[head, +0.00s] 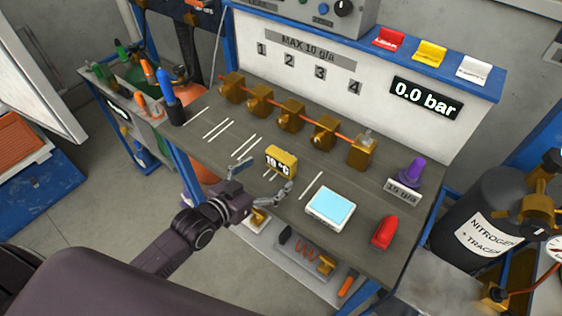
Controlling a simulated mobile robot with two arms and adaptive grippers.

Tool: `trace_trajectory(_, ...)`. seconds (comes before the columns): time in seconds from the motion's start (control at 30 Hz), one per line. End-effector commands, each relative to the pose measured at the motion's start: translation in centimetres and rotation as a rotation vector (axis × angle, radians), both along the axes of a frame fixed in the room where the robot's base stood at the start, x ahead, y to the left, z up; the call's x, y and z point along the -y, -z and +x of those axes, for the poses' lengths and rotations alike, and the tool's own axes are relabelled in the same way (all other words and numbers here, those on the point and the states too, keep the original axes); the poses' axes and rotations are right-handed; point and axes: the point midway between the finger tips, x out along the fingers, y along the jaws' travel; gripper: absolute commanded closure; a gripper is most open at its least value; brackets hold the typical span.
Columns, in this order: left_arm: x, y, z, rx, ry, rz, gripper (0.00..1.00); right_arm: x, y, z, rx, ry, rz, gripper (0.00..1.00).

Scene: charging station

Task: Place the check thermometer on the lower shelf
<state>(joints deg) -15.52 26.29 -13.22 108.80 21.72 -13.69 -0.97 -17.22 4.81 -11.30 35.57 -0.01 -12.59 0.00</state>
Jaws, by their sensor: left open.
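The check thermometer appears to be the small yellow block with a dark display reading 10 °C (282,160), standing on the grey bench top (235,150). My left gripper (262,179) is open at the bench's front edge, just in front of the thermometer. Its two fingers are spread, one to the left of the thermometer and one below it in the picture. It holds nothing, and I cannot tell whether a finger touches the thermometer. The lower shelf (280,262) shows under the bench's front edge, partly hidden by the bench and my arm. My right gripper is not in view.
A row of brass valves (291,109) on a pipe stands behind the thermometer. A white scale (330,206) and a red object (384,232) stand to its right. The shelf holds a red coil (305,250) and a brass fitting (326,264). A nitrogen cylinder (480,225) stands at right.

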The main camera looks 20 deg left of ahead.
Motion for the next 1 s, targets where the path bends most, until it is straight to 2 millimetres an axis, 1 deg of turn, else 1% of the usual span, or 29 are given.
trace_trajectory(0.1, 0.3, 0.2, 1.2, 0.004, -0.001, -0.002, 0.11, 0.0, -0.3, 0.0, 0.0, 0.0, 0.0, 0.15)
trace_trajectory(0.33, 0.8, 0.6, 3.1, 0.001, 0.0, 0.0, 0.11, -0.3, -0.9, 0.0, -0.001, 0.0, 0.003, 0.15)
trace_trajectory(0.5, 1.0, 0.9, 5.3, 0.001, -0.001, 0.0, 0.11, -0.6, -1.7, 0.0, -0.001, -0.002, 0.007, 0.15)
trace_trajectory(0.6, 1.4, 1.5, 6.3, 0.0, 0.0, -0.001, 0.11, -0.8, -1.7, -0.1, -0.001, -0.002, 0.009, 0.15)
trace_trajectory(0.73, 1.6, 1.8, 6.9, 0.0, -0.001, 0.0, 0.11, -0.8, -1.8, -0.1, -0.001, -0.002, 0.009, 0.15)
trace_trajectory(0.97, 1.7, 1.8, 7.0, 0.0, 0.0, 0.0, 0.11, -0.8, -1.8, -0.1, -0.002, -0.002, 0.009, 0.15)
trace_trajectory(1.0, 1.7, 1.8, 7.0, 0.0, 0.0, 0.0, 0.14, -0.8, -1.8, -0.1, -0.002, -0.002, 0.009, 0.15)
